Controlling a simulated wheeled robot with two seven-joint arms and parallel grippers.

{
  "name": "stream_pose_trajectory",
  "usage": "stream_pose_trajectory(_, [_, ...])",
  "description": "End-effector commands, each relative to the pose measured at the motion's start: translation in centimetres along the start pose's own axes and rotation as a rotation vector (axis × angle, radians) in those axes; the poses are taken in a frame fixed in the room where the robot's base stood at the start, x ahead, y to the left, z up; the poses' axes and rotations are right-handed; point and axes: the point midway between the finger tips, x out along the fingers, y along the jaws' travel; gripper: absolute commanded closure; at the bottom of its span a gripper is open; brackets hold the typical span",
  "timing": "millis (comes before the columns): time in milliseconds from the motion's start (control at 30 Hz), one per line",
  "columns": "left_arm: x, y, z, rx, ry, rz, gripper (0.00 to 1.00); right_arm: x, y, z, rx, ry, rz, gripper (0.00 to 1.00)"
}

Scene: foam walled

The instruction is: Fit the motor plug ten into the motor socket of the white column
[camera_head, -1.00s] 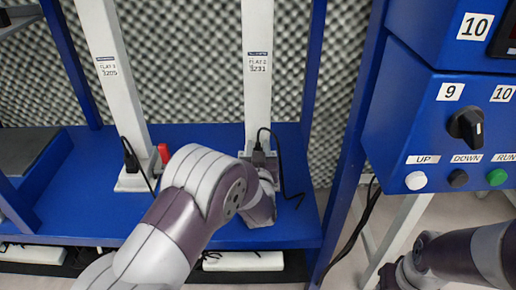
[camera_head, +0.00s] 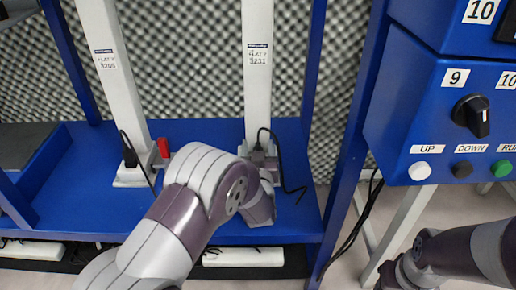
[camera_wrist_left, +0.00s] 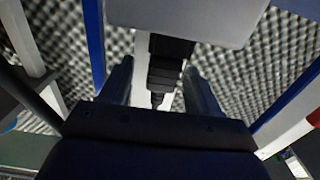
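The middle white column (camera_head: 257,75), labelled 3231, rises from the blue bench. A dark plug with a black cable (camera_head: 294,190) is at its foot, partly hidden by my left arm. In the left wrist view a black plug (camera_wrist_left: 170,75) stands in front of the white column, its narrow cable end toward me. My left gripper (camera_wrist_left: 158,66) is open, with one finger on each side of this plug and gaps visible. A grey block (camera_wrist_left: 185,22) hides the plug's far end, so I cannot tell whether it is seated. My right gripper is outside the view.
Another white column (camera_head: 115,75), labelled 3205, stands left with a black plug (camera_head: 130,155) and a red part (camera_head: 163,148). A blue control box (camera_head: 430,120) with a knob and buttons is at right. A blue frame post (camera_head: 350,150) stands between.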

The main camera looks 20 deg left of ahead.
Motion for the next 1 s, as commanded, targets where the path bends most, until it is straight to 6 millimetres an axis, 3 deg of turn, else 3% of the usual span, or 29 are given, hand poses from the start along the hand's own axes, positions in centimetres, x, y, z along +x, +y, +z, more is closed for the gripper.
stream_pose_trajectory(167, [-0.1, 0.0, -0.1, 0.000, -0.001, 0.000, 0.38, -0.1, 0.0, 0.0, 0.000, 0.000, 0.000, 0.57])
stream_pose_trajectory(267, [-1.1, 0.0, -0.4, 0.000, -0.003, 0.001, 0.38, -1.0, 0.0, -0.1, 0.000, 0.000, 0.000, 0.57])
stream_pose_trajectory(500, [-7.5, 0.1, -0.6, 0.005, -0.005, 0.005, 0.38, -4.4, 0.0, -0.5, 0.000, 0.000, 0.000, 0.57])
stream_pose_trajectory(700, [-11.6, 0.1, -0.3, 0.002, -0.003, 0.004, 0.38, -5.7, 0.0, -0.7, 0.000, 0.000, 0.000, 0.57])
stream_pose_trajectory(1000, [-12.7, 0.0, 0.0, 0.001, 0.000, -0.001, 0.38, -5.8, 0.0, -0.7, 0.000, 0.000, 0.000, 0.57])
